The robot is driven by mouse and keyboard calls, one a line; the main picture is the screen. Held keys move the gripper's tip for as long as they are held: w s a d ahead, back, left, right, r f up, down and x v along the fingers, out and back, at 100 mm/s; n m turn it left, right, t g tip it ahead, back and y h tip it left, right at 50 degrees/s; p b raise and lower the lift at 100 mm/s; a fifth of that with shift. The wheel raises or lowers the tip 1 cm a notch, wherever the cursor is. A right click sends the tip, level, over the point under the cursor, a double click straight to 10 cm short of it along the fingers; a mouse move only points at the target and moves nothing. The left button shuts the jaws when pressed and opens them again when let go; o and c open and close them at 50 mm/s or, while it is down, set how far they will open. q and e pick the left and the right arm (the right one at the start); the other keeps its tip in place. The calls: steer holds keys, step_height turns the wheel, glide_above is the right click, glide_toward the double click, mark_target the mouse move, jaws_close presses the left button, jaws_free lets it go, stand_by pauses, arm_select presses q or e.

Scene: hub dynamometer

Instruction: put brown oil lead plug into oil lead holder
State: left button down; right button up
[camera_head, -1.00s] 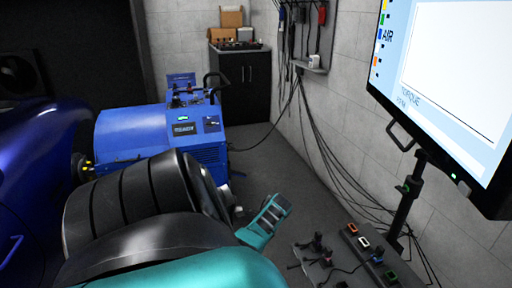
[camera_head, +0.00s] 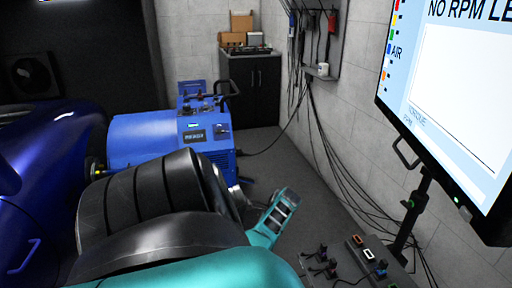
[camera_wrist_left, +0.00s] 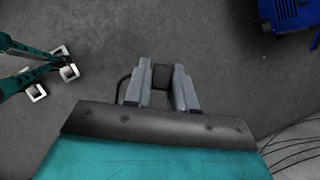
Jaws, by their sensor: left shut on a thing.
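In the left wrist view my left gripper (camera_wrist_left: 160,92) is shut on a small dark plug (camera_wrist_left: 161,76), held between its two grey fingers. The plug looks nearly black, so I cannot confirm that it is brown. A thin dark cable curves beside the left finger. In the head view my large black and teal left arm covers the lower middle, and its fingers and the plug cannot be made out. A wall panel (camera_head: 338,40) at the upper right has several hanging leads; I cannot tell whether it is the oil lead holder. My right gripper is not identifiable.
A blue dynamometer (camera_head: 160,137) stands beyond my arm, next to a blue car (camera_head: 45,165). A large screen (camera_head: 455,100) on a stand is at right. A black cabinet (camera_head: 250,90) stands at the back. Cables hang along the right wall. Grey floor is open between.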

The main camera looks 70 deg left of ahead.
arm_select(q)
step_height(320, 180, up, 2)
steer(key=shift+r+p, duration=0.2)
steer(key=shift+p, duration=0.4)
steer(key=w+d+f+m+t+y+b, duration=0.1)
steer(key=w+d+m+b, duration=0.2)
steer(key=w+d+b, duration=0.8)
steer(key=w+d+m+t+y+b, duration=0.1)
steer(key=w+d+m+b, duration=0.2)
steer(key=w+d, duration=1.45)
steer(key=s+d+f+b, duration=0.1)
steer(key=f+b, duration=0.1)
steer(key=f, duration=0.4)
steer(key=s+d+f+b, duration=0.2)
steer(key=f+b, duration=0.1)
steer(key=f, duration=0.4)
steer(key=shift+s+f, duration=0.15)
steer(key=shift+s, duration=0.05)
arm_select(e)
step_height(320, 180, down, 14)
steer(key=w+a+y, duration=0.1)
steer(key=a, duration=0.2)
steer(key=shift+w+r, duration=0.15)
steer(key=shift+w, duration=0.1)
stand_by(0.9)
